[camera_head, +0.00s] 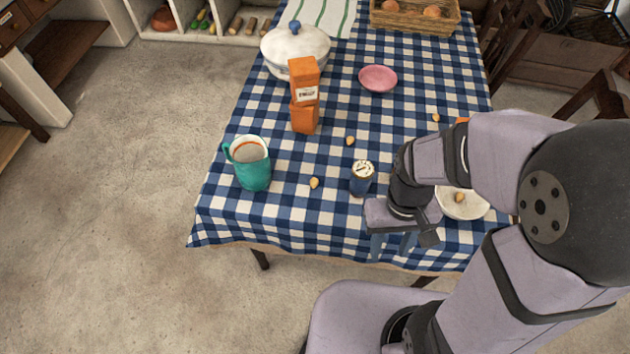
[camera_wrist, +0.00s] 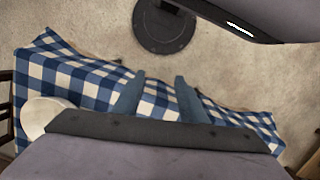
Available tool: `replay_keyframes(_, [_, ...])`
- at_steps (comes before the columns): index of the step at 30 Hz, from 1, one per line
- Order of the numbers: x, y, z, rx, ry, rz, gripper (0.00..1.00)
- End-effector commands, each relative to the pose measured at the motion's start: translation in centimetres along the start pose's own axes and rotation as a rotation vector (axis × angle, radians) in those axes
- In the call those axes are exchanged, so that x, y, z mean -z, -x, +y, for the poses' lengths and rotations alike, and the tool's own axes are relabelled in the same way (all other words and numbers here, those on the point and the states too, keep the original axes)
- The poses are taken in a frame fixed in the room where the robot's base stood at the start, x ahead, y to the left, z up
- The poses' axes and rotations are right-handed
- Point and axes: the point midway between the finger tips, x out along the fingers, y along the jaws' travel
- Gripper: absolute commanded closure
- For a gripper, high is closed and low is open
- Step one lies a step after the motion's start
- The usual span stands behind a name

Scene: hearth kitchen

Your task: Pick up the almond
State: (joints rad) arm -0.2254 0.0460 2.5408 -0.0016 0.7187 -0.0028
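Several small tan almonds show in the head view. One almond (camera_head: 314,183) lies on the checked cloth left of the dark blue jar, another almond (camera_head: 350,140) lies behind the jar, and a third almond (camera_head: 436,117) lies farther back at the right. One more almond (camera_head: 459,197) is in the white bowl (camera_head: 470,209). My gripper (camera_head: 392,246) is over the table's front edge, in front of the jar and left of the bowl. In the wrist view its two blue-grey fingers (camera_wrist: 160,97) are apart with nothing between them. No almond shows in the wrist view.
The dark blue jar (camera_head: 362,179) stands just behind my gripper. A teal mug (camera_head: 251,165), an orange carton (camera_head: 304,100), a white lidded pot (camera_head: 294,47), a pink dish (camera_head: 378,79) and a basket (camera_head: 414,17) stand on the checked tablecloth (camera_head: 310,220). The front left cloth is clear.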

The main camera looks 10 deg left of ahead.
Motion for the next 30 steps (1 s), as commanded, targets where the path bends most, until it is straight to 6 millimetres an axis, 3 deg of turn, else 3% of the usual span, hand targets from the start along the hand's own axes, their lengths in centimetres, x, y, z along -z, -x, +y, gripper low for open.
replay_keyframes(1, [0.9,-1.5,-1.1,-0.010,0.054,-0.027,0.62])
replay_keyframes(6, [6.6,-4.0,-5.4,-0.038,0.206,-0.038,0.62])
replay_keyframes(11, [13.3,-4.8,-9.9,-0.048,0.253,0.006,0.62])
replay_keyframes(14, [17.5,-3.6,-11.8,-0.039,0.203,0.059,0.62])
replay_keyframes(19, [23.3,1.1,-13.8,-0.001,0.060,0.176,0.62])
replay_keyframes(22, [24.6,3.0,-14.3,0.016,-0.051,0.198,0.62])
replay_keyframes(30, [23.6,2.7,-13.9,0.017,-0.209,0.162,0.62])
